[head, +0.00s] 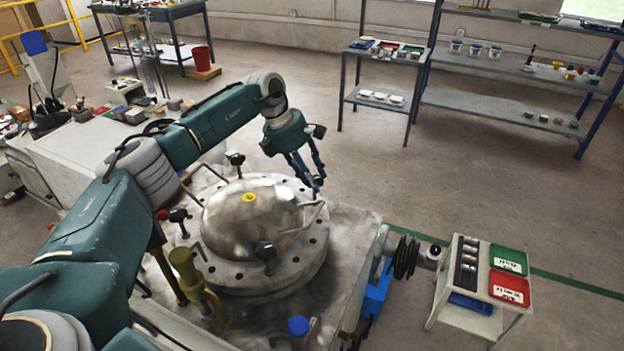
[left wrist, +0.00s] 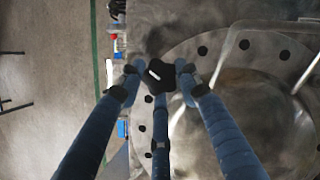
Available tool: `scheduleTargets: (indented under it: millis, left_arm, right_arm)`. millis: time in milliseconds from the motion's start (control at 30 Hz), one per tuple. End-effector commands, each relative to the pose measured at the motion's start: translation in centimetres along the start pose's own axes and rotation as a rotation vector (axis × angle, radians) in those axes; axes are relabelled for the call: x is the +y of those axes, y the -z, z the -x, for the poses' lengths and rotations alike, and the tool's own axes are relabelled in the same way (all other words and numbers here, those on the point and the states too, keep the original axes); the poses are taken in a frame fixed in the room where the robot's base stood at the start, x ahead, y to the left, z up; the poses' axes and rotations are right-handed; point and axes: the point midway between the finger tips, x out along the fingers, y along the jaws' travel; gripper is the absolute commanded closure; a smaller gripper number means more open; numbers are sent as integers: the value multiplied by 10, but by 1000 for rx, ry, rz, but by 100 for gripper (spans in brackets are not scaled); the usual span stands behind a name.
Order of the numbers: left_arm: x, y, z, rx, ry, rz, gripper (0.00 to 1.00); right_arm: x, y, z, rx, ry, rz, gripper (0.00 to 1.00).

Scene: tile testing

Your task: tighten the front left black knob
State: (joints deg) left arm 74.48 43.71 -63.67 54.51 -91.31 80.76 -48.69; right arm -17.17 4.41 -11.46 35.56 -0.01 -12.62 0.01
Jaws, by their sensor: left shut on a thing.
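A metal dome (head: 240,222) sits on a round flange (head: 283,290) with holes around its rim. Black knobs stand around the dome: one at the back (head: 235,159), one at the left (head: 178,216) and one at the near side (head: 266,251). My left gripper (head: 316,189) reaches down at the dome's right side, its fingers near the flange edge. In the left wrist view, its blue fingers close around a black star-shaped knob (left wrist: 155,75) with a pale slot on top. That knob is hidden by the fingers in the head view. My right gripper is out of view.
Bent metal rods and a yellowish clamp post (head: 188,272) stand near the flange. A blue-capped item (head: 298,326) is at the table's near edge. A small cart (head: 485,290) with green and red trays stands at the right. Open floor lies behind the table.

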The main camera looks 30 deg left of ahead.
Motion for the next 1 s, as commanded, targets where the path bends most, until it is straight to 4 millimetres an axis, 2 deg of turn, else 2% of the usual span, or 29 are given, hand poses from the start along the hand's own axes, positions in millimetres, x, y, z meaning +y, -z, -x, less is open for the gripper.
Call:
scheduleTargets:
  millis: [300, 867, 900, 1000]
  left_arm:
    - [2, -4, 2, -8, 48, -128, 92]
    - [1, -4, 2, -6, 63, -158, 92]
    - [1, -4, 2, -6, 63, -158, 64]
    - [0, -3, 2, -5, 63, -157, 48]
  right_arm:
    - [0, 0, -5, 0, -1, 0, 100]
    - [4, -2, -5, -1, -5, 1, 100]
    - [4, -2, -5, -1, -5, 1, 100]
    - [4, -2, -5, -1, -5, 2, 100]
